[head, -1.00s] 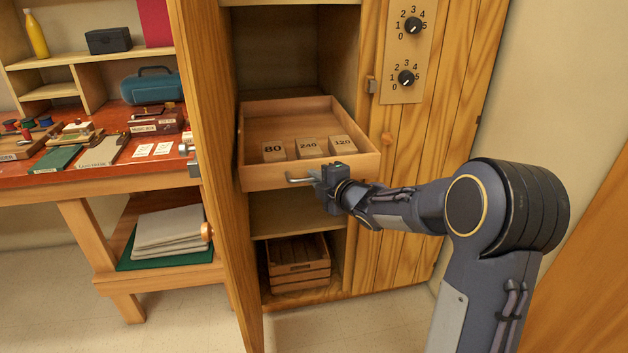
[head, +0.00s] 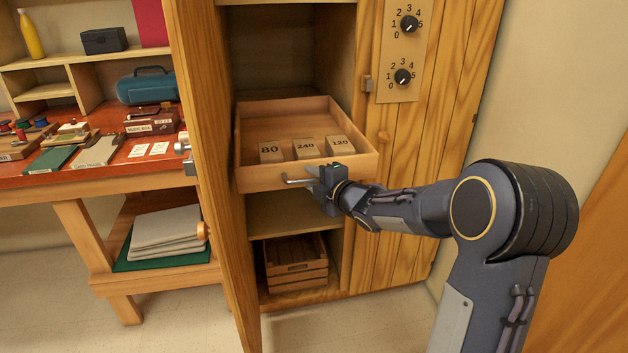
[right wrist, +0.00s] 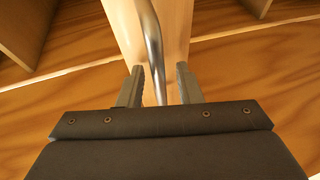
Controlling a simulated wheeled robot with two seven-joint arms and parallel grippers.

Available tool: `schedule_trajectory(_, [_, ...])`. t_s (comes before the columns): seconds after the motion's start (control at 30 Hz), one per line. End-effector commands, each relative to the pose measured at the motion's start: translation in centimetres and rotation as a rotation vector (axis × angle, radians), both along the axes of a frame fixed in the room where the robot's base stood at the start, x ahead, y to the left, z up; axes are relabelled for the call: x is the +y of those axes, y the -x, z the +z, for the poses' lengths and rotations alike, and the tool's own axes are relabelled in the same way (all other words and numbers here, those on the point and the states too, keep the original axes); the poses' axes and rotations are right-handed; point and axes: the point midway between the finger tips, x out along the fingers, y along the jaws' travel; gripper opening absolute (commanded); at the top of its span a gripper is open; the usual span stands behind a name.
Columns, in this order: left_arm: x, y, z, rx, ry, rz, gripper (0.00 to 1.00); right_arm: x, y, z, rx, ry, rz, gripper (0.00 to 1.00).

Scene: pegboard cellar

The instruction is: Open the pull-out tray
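The wooden pull-out tray (head: 262,178) stands well out of the tall cabinet, its inside open to view. It holds three blocks marked 80 (head: 270,152), 240 (head: 306,149) and 120 (head: 340,146). A metal bar handle (head: 298,182) is on its front; it also shows in the right wrist view (right wrist: 152,45). My right gripper (head: 317,183) is at the handle's right part. In the right wrist view its two fingers (right wrist: 160,82) stand apart on either side of the bar, with gaps showing. My left gripper is not in view.
The cabinet's open door (head: 222,200) stands left of the tray. A slatted crate (head: 297,272) sits on the cabinet floor below. Two dials (head: 403,77) are on the panel at right. A red-topped workbench (head: 100,175) with several items is at left.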

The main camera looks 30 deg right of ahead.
Motion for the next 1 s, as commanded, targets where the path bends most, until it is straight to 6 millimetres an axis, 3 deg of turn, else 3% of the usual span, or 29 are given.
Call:
schedule_trajectory(0.5, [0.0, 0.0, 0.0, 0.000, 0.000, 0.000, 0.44, -1.1, 6.9, 1.4, -0.001, -0.001, -0.001, 0.32])
schedule_trajectory(1.0, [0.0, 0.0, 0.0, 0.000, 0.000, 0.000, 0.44, -1.1, 7.5, 1.4, 0.001, 0.000, 0.000, 0.32])
